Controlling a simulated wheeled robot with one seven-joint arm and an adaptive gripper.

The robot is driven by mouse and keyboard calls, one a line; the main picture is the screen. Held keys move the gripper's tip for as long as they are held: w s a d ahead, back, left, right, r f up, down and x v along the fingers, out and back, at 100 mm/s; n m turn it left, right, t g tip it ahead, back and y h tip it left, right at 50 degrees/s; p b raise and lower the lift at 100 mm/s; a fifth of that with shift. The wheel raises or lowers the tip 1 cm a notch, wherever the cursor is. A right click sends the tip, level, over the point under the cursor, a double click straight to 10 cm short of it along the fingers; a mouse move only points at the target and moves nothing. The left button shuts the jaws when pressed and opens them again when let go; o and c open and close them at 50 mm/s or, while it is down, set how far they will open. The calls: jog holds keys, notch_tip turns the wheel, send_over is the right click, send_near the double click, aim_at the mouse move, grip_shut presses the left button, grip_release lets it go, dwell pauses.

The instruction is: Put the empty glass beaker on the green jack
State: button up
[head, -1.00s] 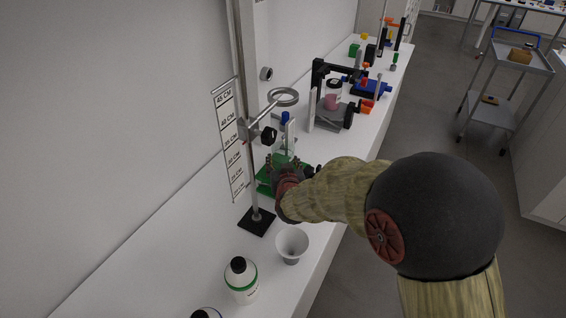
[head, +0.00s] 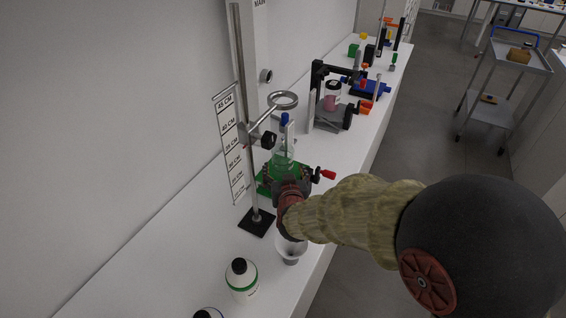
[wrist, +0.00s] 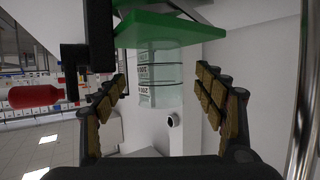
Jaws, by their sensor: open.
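The clear glass beaker (head: 283,158) stands upright on the green jack (head: 264,180), and no contents show in it. The wrist view is turned over: the beaker (wrist: 160,75) hangs below the jack's green top plate (wrist: 165,30), its base against the plate. My gripper (head: 287,187) is on the near side of the jack. In the wrist view my gripper (wrist: 160,100) is open, with one finger on each side of the beaker and clear gaps to the glass. The jack's red handle (head: 327,174) points right. My gripper and arm hide part of the jack.
A retort stand (head: 257,222) with a ring (head: 283,99) stands close left of the jack. A grey-white cup (head: 290,254), partly hidden by my arm, and a green-banded bottle (head: 241,280) stand nearer. A second jack with a pink jar (head: 332,98) is farther back.

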jog(key=s+d+r+g+y+p, duration=0.1)
jog(key=s+d+r+g+y, duration=0.15)
jog(key=s+r, duration=0.85)
jog(key=s+d+g+h, duration=0.1)
jog(key=s+d+g, duration=0.2)
jog(key=s, duration=0.8)
jog(key=s+d+g+h, duration=0.1)
jog(key=s+d+g, duration=0.2)
jog(key=s+d, duration=0.4)
jog(key=s, duration=0.4)
jog(key=shift+s+r, duration=0.3)
jog(key=shift+r, duration=0.1)
